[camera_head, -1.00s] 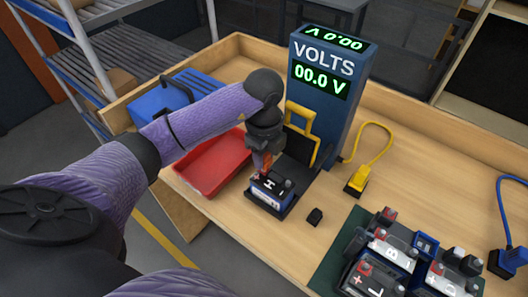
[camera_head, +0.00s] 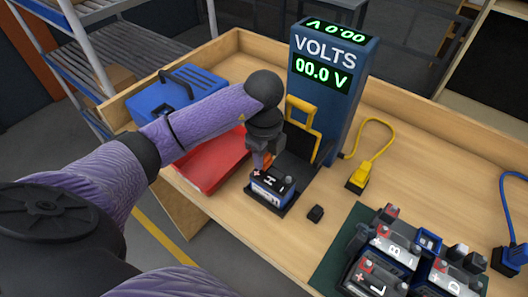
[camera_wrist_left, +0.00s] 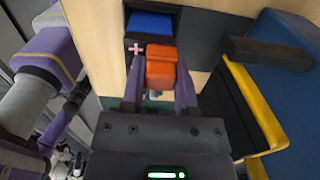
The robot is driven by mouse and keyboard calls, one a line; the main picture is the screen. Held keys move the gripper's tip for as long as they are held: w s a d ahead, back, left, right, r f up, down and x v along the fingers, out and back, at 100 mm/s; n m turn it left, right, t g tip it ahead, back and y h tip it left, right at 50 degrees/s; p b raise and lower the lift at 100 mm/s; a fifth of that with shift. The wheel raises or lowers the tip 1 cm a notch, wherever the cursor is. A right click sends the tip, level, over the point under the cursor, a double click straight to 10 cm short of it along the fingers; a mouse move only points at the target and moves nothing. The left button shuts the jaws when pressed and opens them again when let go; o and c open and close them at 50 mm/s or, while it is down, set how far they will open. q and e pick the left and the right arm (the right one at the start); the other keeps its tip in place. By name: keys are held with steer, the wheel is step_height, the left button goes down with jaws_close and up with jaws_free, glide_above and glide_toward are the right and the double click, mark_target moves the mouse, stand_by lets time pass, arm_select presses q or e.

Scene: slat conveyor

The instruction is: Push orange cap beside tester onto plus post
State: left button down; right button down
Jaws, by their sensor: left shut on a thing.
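My left gripper (camera_head: 263,163) is shut on the orange cap (camera_wrist_left: 161,70) above the battery marked H (camera_head: 272,194). In the left wrist view the cap sits between the two fingers, beside the pink plus mark (camera_wrist_left: 136,48). The cap and fingers hide the plus post, so I cannot tell whether the cap touches it. The battery stands in the black holder in front of the blue tester (camera_head: 327,110), which reads 00.0 V. My right gripper is not in view.
A small black cap (camera_head: 316,213) lies right of the battery. A yellow lever (camera_head: 303,112) rises behind the holder. A red tray (camera_head: 212,165) and blue toolbox (camera_head: 172,100) are left. Several batteries stand on a green mat (camera_head: 335,262) at lower right, near a yellow plug (camera_head: 357,181).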

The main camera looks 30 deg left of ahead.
arm_select(q)
steer(key=shift+f, duration=0.25)
steer(key=shift+c, duration=1.4)
jaws_free()
step_height(320, 180, up, 10)
steer(key=shift+f+p, duration=0.1)
steer(key=shift+p, duration=0.5)
